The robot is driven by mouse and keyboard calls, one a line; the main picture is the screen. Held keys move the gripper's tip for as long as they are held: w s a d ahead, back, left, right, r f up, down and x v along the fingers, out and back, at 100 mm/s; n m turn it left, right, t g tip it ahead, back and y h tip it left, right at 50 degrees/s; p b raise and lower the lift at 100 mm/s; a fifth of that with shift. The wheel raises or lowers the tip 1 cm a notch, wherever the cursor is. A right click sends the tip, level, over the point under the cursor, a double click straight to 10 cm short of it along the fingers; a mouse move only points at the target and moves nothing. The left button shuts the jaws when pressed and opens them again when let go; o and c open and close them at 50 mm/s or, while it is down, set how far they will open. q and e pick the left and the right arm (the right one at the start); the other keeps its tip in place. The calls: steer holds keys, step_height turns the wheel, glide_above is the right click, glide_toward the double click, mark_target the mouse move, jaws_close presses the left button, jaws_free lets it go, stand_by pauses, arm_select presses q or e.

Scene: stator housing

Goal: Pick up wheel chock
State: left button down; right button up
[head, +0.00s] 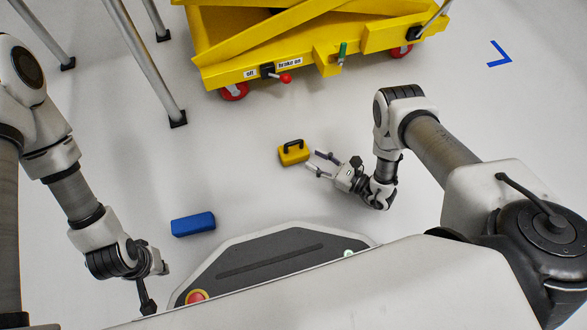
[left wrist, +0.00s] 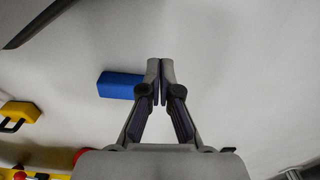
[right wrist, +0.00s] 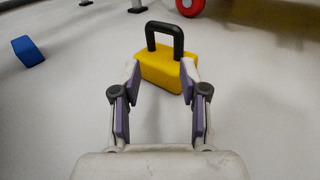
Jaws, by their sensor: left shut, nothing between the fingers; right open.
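The yellow wheel chock (head: 293,154) with a black handle rests on the floor in front of the yellow cart. In the right wrist view the chock (right wrist: 160,70) is straight ahead, with its black handle upright. My right gripper (head: 319,163) is open just to the right of the chock; its fingertips (right wrist: 162,72) are at the near side of the chock, and I cannot tell whether they touch it. My left gripper (head: 148,308) is low at the left, far from the yellow chock. In the left wrist view its fingers (left wrist: 160,65) are shut and empty.
A blue block (head: 193,224) lies on the floor between the left gripper and the chock. The yellow cart (head: 300,50) with red wheels stands behind. Grey metal legs (head: 150,65) stand at the upper left. The floor around the chock is clear.

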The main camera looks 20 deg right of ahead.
mark_target(303, 146)
steer(key=shift+w+d+f+t+h, duration=0.3)
steer(key=shift+d+f+t+h, duration=0.15)
steer(key=shift+d+f, duration=0.25)
steer(key=shift+w+d+r, duration=0.1)
steer(key=shift+d+r, duration=0.05)
steer(key=shift+r, duration=0.05)
steer(key=shift+w+a+b, duration=0.2)
steer(key=shift+w+b, duration=0.1)
arm_select(q)
steer(key=shift+t, duration=0.3)
steer(key=f+b, duration=0.1)
steer(key=f, duration=0.1)
steer(key=w+f+b, duration=0.1)
steer(key=f+b, duration=0.2)
steer(key=f, duration=0.1)
steer(key=shift+w+f, duration=0.25)
steer(key=shift+f, duration=0.1)
arm_select(e)
steer(key=x, duration=0.6)
steer(key=shift+w, duration=0.2)
arm_select(q)
steer(key=shift+w+b, duration=0.1)
steer(key=shift+b, duration=0.2)
arm_select(e)
steer(key=shift+w+a+r, duration=0.15)
steer(key=shift+w+a, duration=0.1)
arm_select(q)
steer(key=shift+r, duration=0.1)
arm_select(e)
steer(key=shift+r, duration=0.1)
